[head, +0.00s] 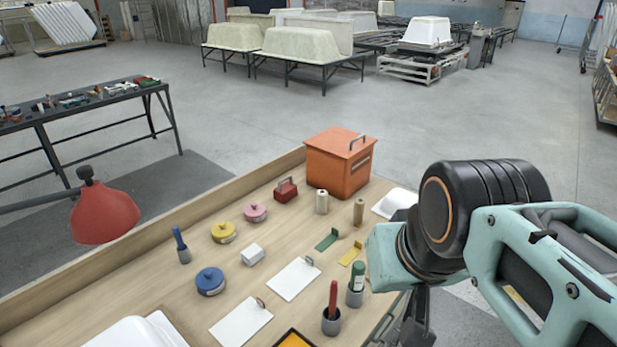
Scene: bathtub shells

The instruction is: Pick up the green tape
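A small flat green strip (327,241) lies on the wooden workbench (150,285), with a small upright tab at its upper end. It is the flat green thing that best fits the green tape; I see no green roll. A green cylinder (357,276) stands in a grey cup nearer the front edge. My gripper (416,325) shows as dark parts below my arm, at the lower right, apart from the strip and to its right. Its fingertips are not clear, so I cannot tell whether it is open or holds anything.
A yellow strip (351,255) lies right of the green one. White plates (294,278), an orange box (339,165), round pots (211,280) and a cup with a red-handled tool (332,312) share the bench. A red lamp (104,215) overhangs the left side.

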